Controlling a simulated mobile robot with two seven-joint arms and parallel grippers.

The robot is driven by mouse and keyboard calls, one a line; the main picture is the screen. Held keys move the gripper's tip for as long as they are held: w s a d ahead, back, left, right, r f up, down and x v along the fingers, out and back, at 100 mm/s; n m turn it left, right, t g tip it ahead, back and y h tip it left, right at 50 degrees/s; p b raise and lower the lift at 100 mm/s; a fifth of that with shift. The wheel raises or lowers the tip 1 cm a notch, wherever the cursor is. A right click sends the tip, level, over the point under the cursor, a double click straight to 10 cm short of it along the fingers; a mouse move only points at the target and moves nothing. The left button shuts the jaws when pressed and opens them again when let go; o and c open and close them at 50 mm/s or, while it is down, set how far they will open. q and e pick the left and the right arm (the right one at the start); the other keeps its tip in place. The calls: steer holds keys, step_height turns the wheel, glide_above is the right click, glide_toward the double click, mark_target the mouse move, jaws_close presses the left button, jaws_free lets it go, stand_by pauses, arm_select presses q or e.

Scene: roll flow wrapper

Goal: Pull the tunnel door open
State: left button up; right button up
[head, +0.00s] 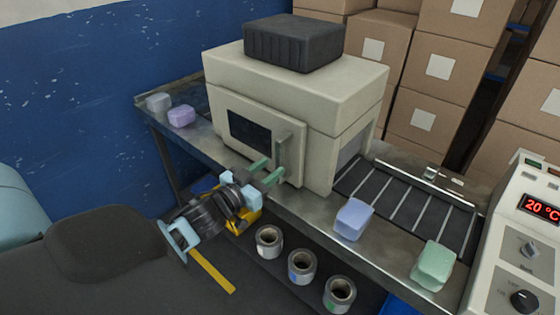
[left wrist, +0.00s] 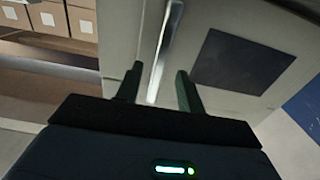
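The tunnel door (head: 234,107) is a cream panel with a dark window on the front of the cream tunnel box, and it looks shut. Its vertical bar handle (head: 284,146) stands out near the door's right edge. My left gripper (head: 271,169) is in front of the handle's lower part, with its green fingers pointing at the door. In the left wrist view the handle (left wrist: 163,50) lies between the fingertips of the open left gripper (left wrist: 159,70), with gaps on both sides. Contact cannot be told. My right gripper is not in view.
A conveyor (head: 410,205) runs out of the tunnel's right side, with a blue pack (head: 353,219) and a green pack (head: 433,265) near its front edge. A control box (head: 520,240) stands at right. Stacked cartons (head: 435,70) stand behind.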

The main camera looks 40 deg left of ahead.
mark_target(277, 163)
arm_select(q)
steer(key=shift+w+d, duration=0.2)
steer(key=shift+w, duration=2)
jaws_close()
